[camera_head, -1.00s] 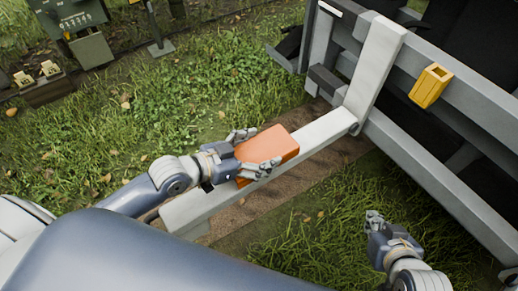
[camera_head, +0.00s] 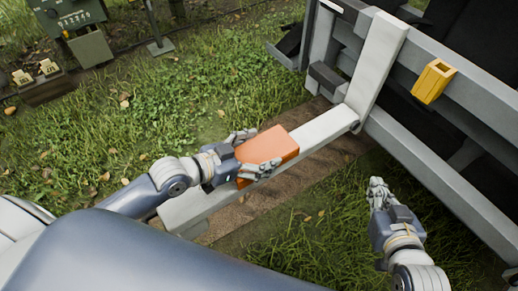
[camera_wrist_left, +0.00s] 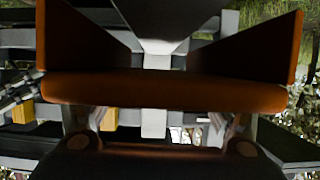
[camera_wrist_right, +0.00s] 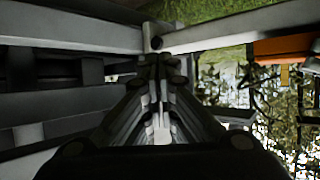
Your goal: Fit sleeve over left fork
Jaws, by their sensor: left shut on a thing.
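The orange sleeve (camera_head: 278,143) covers a middle stretch of the pale grey left fork (camera_head: 328,125), which shows beyond both its ends. My left gripper (camera_head: 262,152) is shut on the sleeve, with fingers on two sides of it. In the left wrist view the sleeve (camera_wrist_left: 165,92) fills the middle, with orange walls on both sides and a grey bar between them. Its underside is hidden in the head view. My right gripper (camera_head: 378,188) is empty over the grass to the right of the fork, its fingers together; they also meet in the right wrist view (camera_wrist_right: 158,85).
A grey frame (camera_head: 440,180) with rails stands on the right, joined to the fork's upright. A yellow hollow block (camera_head: 433,82) sits on its upper rail. Green boxes (camera_head: 90,47) and small yellow items (camera_head: 48,67) stand at upper left. Grass is open between.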

